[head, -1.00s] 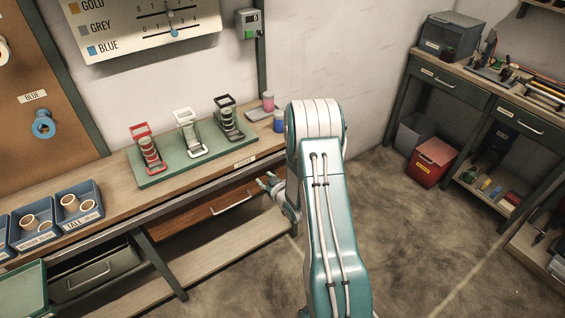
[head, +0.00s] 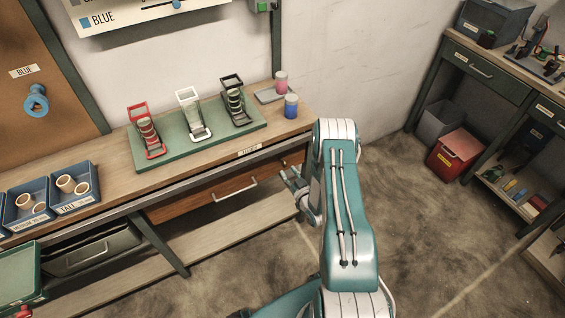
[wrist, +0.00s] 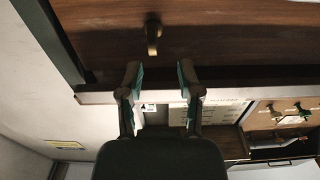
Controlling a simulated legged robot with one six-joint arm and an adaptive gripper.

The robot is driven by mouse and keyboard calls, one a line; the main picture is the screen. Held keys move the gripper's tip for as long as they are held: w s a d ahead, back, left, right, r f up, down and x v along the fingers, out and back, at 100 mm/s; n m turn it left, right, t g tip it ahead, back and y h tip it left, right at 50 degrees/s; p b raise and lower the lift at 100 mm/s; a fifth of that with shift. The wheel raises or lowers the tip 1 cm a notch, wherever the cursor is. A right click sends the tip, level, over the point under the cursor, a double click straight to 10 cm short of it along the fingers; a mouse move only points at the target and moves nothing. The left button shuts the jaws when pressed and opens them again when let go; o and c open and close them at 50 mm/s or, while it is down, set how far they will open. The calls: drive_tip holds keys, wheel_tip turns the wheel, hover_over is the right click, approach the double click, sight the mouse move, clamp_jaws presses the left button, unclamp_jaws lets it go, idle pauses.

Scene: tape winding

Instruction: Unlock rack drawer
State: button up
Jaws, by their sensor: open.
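A brown wooden drawer (head: 205,198) with a pale bar handle (head: 234,189) sits under the front of the workbench and looks shut. In the wrist view, a small brass latch or knob (wrist: 153,34) stands on a dark brown wooden front (wrist: 215,35). My gripper (head: 290,178) is by the right end of the drawer, below the bench top. In the wrist view my gripper (wrist: 160,78) is open and empty, its two fingers apart. The brass piece lies beyond the fingertips, roughly in line with the gap, and does not touch them. My arm hides part of the bench's right end.
On the bench (head: 110,170), a green board (head: 215,138) holds red, white and black racks. Pink and blue jars (head: 291,105) stand to their right. Blue bins (head: 75,186) are at left. Open floor (head: 405,230) lies right of my arm, before a second bench (head: 490,95).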

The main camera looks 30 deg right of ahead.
sight(284, 167)
drive_tip(key=w, duration=0.2)
drive_tip(key=w+d, duration=0.1)
drive_tip(key=w, duration=0.1)
drive_tip(key=shift+w+d+f, duration=0.1)
drive_tip(key=shift+w, duration=0.35)
drive_tip(key=shift+w+a, duration=0.15)
drive_tip(key=shift+a, duration=0.4)
drive_tip(key=c, duration=0.6)
drive_tip(key=shift+d, duration=0.3)
clamp_jaws()
